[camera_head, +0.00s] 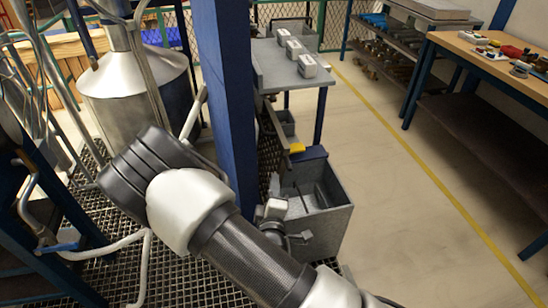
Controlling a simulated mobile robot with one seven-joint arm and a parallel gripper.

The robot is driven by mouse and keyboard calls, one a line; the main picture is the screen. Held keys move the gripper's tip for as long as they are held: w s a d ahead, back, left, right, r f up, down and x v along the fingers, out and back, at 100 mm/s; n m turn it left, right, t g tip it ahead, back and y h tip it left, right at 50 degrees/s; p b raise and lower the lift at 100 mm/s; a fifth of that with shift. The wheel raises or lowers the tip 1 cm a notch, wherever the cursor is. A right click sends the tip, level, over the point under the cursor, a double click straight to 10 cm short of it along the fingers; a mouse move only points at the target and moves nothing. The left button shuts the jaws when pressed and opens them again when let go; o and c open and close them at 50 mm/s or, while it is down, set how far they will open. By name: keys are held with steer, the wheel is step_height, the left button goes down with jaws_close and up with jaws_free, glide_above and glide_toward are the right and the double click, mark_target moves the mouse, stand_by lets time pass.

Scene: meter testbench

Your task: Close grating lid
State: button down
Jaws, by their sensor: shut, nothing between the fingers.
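A dark mesh panel (269,158), which looks like the grating lid, stands upright just right of the blue post. The post hides its left part, and its hinge cannot be made out. To its right is an open-topped grey box (332,222) with dark parts inside. My white and black arm rises from the bottom edge towards the left, in front of the post, and ends at a black ribbed joint. My gripper does not show, so its place relative to the panel cannot be told.
A blue post (226,100) stands close by my arm. A grating floor (185,262) lies below. A white-topped fitting (275,208) sits by the box's near left side. A metal tank (137,85) is at left, a workbench (500,65) at right. Open floor (400,210) lies right.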

steer(key=n, duration=0.1)
steer(key=b, duration=0.2)
glide_toward(274, 161)
steer(key=w+r, duration=0.4)
steer(key=w, duration=0.1)
steer(key=shift+w+a+f+t+y, duration=0.1)
steer(key=shift+w+f+t+y, duration=0.1)
steer(key=shift+t+y, duration=0.1)
steer(key=w+d+f+m+g+y+b, duration=0.15)
steer(key=d+m, duration=0.25)
steer(key=d, duration=0.4)
steer(key=w+d+f+m+g, duration=0.1)
steer(key=w+d+f+m, duration=0.25)
steer(key=d, duration=0.35)
steer(key=w+d+f+m, duration=0.1)
steer(key=d+f+m, duration=0.1)
steer(key=d+f, duration=0.2)
steer(key=d+f+m+y+b, duration=0.1)
steer(key=d+f, duration=0.3)
steer(key=f, duration=0.7)
steer(key=w+d+f+m+y, duration=0.1)
steer(key=d+f+m, duration=0.2)
steer(key=f, duration=0.5)
steer(key=shift+w+d, duration=0.35)
steer(key=shift+d, duration=0.5)
